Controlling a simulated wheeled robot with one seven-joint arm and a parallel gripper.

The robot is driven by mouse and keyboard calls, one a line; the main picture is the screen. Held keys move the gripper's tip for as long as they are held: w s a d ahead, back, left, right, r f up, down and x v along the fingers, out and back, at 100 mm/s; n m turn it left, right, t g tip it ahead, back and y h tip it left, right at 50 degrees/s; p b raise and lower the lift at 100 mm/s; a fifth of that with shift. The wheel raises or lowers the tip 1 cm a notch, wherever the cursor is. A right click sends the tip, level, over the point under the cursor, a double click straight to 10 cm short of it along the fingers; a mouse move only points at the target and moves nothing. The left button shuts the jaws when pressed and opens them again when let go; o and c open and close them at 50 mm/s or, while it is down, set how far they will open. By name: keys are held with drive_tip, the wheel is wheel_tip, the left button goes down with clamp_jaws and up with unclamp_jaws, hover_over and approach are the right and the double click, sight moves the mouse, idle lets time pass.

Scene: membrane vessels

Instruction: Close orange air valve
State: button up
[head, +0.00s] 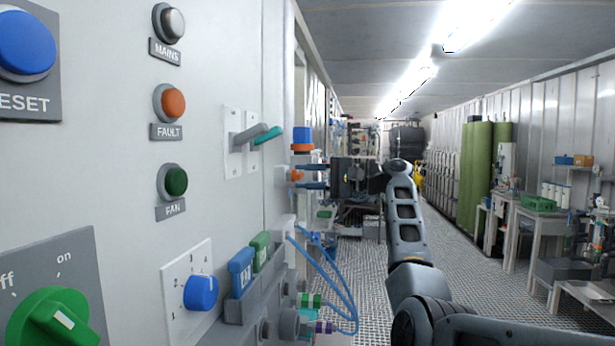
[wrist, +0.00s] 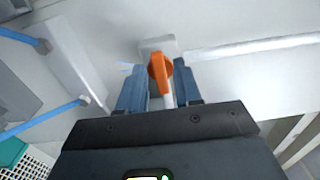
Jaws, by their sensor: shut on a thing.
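The orange air valve (head: 296,175) is on the side of the panel, just right of the panel's edge in the head view. Its orange handle (wrist: 159,72) shows between two blue-grey fingers in the wrist view, above a short white stem. My gripper (head: 303,177) reaches in from the right with one finger above and one below the valve. In the wrist view, my gripper (wrist: 158,68) is shut on the handle. The handle's lower part and the finger contact are partly hidden.
A blue-and-orange fitting (head: 302,139) sits just above the valve. Blue tubes (head: 335,283) loop below. The grated floor aisle (head: 365,260) to the right is open, with benches (head: 540,222) beyond.

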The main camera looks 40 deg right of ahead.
drive_tip(key=shift+d, duration=0.1)
idle(0.3)
drive_tip(key=o, duration=0.7)
drive_tip(key=shift+s, duration=0.1)
drive_tip(key=b+v, duration=0.2)
drive_tip(key=v, duration=0.5)
drive_tip(key=shift+s+d, duration=0.25)
drive_tip(key=shift+s+d+f, duration=0.1)
